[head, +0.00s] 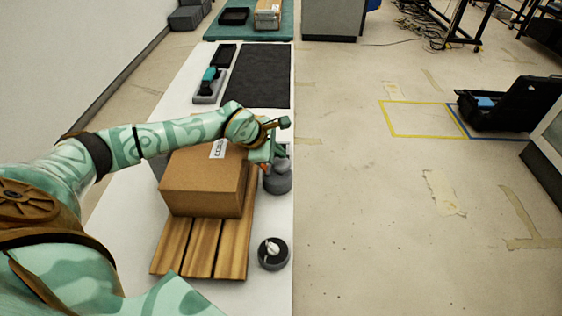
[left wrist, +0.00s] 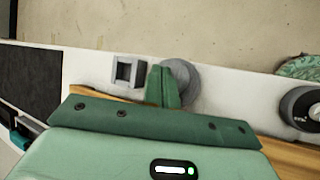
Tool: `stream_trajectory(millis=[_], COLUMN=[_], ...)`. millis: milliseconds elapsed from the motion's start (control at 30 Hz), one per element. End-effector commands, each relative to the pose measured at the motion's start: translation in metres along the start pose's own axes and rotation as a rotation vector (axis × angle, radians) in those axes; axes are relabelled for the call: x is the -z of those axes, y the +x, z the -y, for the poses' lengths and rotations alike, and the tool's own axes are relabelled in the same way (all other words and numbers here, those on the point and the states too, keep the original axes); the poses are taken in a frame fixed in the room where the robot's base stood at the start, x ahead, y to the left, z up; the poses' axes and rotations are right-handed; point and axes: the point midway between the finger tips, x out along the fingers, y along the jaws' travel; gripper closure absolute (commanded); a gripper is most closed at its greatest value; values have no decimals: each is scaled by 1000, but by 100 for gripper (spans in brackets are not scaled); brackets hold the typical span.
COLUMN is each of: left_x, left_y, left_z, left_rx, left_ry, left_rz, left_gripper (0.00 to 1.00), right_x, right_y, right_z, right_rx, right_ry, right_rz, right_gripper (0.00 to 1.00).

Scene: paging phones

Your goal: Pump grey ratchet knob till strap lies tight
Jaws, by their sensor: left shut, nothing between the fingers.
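A brown cardboard box (head: 205,184) sits on a slatted wooden pallet (head: 203,247) on the white table. A grey round knob-like part (head: 278,181) stands at the box's right side, near the table edge. It also shows in the left wrist view (left wrist: 188,84), partly behind the fingers. My left gripper (left wrist: 163,87) is shut and empty, with its fingertips over or beside this grey part; I cannot tell whether they touch. In the head view the gripper (head: 268,148) is at the box's far right corner. I cannot make out the strap. My right gripper is not in view.
A dark round dial with a white pointer (head: 273,253) sits at the table's right edge. A square grey holder (left wrist: 127,70) stands near the grey part. A dark mat (head: 258,76) and a teal-handled tool (head: 209,75) lie farther back.

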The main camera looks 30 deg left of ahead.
Motion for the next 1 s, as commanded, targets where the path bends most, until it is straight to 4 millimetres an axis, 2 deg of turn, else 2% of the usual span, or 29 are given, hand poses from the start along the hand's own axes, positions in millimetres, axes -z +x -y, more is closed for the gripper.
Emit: stream_trajectory(millis=[1000], left_x=[5], left_y=[9], left_z=[6], left_rx=[1], left_ry=[0], left_rz=[-1], left_gripper=[100], right_x=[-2], right_y=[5], right_z=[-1], right_rx=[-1], right_ry=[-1], right_rz=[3], right_gripper=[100])
